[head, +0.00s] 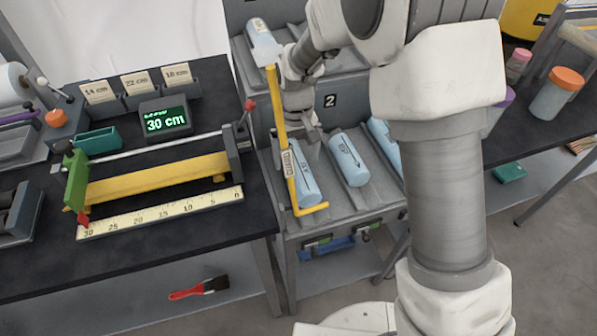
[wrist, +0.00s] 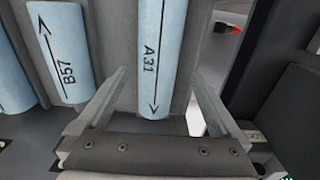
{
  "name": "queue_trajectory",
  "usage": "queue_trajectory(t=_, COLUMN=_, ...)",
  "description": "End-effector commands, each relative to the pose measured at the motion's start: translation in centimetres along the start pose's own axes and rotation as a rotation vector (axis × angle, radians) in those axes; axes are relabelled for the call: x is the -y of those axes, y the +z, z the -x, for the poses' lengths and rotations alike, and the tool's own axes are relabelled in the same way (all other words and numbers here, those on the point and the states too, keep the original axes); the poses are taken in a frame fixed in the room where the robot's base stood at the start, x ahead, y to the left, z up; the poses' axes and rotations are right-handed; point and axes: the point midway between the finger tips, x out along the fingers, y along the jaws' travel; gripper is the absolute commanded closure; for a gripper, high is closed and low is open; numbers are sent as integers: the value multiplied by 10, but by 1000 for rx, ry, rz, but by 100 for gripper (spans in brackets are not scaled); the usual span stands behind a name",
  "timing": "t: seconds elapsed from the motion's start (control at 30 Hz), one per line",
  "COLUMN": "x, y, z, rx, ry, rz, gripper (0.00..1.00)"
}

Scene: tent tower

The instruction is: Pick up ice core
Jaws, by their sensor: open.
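Pale blue ice cores lie in the grooves of a grey stepped rack. The core marked A31 (head: 307,187) is at the left of the lower tier, behind a yellow guard bar (head: 277,110). In the wrist view core A31 (wrist: 160,50) runs between my two fingers, with its lower end near the gripper's palm. My gripper (head: 309,137) is open and empty above the upper part of that core. In the wrist view my gripper (wrist: 158,78) has one finger on each side of it; contact is not visible. A core marked B57 (wrist: 65,50) lies to the left.
Another core (head: 348,160) lies just right of A31, and one (head: 262,42) is on the upper tier. A measuring bench (head: 250,213) with a yellow trough (head: 157,180) and a display (head: 165,120) reading 30 cm stands left. A red-handled brush (head: 200,288) lies below.

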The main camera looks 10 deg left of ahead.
Motion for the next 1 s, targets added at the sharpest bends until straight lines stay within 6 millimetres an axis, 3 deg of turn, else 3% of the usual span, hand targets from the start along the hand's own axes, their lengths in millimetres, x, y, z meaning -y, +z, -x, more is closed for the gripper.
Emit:
queue_trajectory(t=0.23, x=-4, y=5, z=-39, rx=3, ry=1, rz=1, gripper=0)
queue_trajectory(t=0.57, x=-4, y=4, z=-45, rx=0, ry=1, rz=1, gripper=0)
queue_trajectory(t=1.0, x=-4, y=4, z=-45, rx=0, ry=1, rz=1, gripper=77)
